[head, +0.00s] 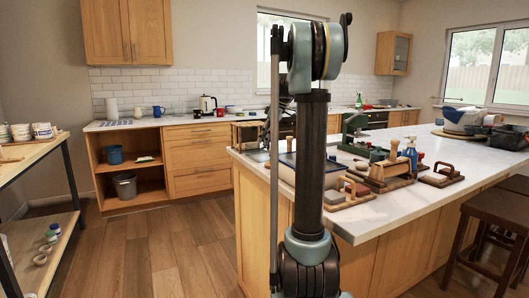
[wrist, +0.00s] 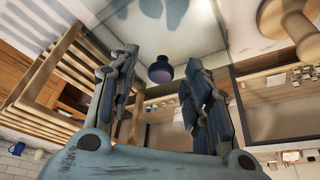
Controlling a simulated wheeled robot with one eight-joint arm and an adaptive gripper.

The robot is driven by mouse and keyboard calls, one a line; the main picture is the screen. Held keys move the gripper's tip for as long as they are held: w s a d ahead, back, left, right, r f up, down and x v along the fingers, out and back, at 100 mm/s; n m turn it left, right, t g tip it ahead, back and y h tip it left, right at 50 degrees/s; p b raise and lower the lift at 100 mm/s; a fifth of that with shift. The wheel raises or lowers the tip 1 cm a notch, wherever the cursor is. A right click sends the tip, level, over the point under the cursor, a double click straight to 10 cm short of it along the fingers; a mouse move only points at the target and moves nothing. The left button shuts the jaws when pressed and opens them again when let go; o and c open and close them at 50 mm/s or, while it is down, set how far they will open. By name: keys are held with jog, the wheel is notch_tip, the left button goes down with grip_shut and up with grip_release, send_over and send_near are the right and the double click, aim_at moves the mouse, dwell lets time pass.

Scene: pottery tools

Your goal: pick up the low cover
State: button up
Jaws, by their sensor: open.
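I cannot tell for certain which thing is the low cover. In the wrist view, a small dark blue rounded piece (wrist: 160,70) with a narrower neck shows beyond and between my fingertips, apart from them. My gripper (wrist: 157,88) is open, its two fingers spread wide with nothing between them. In the head view, my arm stands in front of the worktop and my gripper cannot be made out. A flat blue-topped piece (head: 286,161) lies on the island beside my arm, partly hidden by it.
The island worktop (head: 410,205) carries several wooden tool holders (head: 386,172) and a blue spray bottle (head: 411,154). A wooden slatted frame (wrist: 45,80) and a large wooden knobbed piece (wrist: 292,25) flank my gripper in the wrist view. Stools (head: 490,215) stand at right; the floor (head: 165,255) at left is clear.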

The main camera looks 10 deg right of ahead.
jog(key=shift+f, duration=0.1)
grip_shut()
dwell(0.3)
